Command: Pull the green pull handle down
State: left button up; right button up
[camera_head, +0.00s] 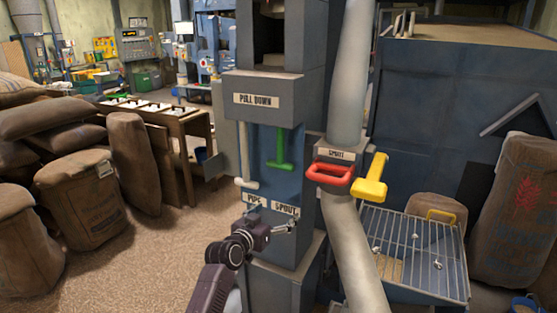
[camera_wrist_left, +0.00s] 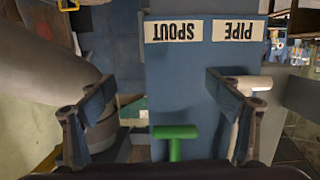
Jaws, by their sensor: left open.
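The green pull handle (camera_head: 281,164) is a T-shape hanging against the blue front of the grey column, below the "PULL DOWN" sign (camera_head: 256,99). It also shows in the left wrist view (camera_wrist_left: 176,132), upside down, low between the fingers and apart from them. My left gripper (camera_head: 291,224) is in front of the column at the height of the "SPOUT" label (camera_head: 286,210), below the green handle. Its two fingers are spread and empty in the left wrist view (camera_wrist_left: 161,84). My right gripper does not show.
A white handle (camera_head: 246,183) hangs left of the green one, above the "PIPE" label (camera_head: 254,201). To the right are a red handle (camera_head: 330,174), a yellow handle (camera_head: 371,179) and a grey pipe (camera_head: 355,245). Brown sacks (camera_head: 85,195) stand left; floor between is clear.

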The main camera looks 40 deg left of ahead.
pick_arm(q)
jog(key=t+y, duration=0.1)
jog(key=t, duration=0.1)
send_near(278, 167)
jog(key=w, duration=0.2)
jog(key=p+x, duration=0.1)
jog(key=x, duration=0.2)
jog(key=p+x, duration=0.1)
jog(key=x, duration=0.3)
jog(key=shift+a+r, duration=0.1)
jog(key=shift+a, duration=0.1)
jog(key=shift+w+a, duration=0.15)
jog(key=shift+w, duration=0.2)
jog(key=shift+c, duration=0.6)
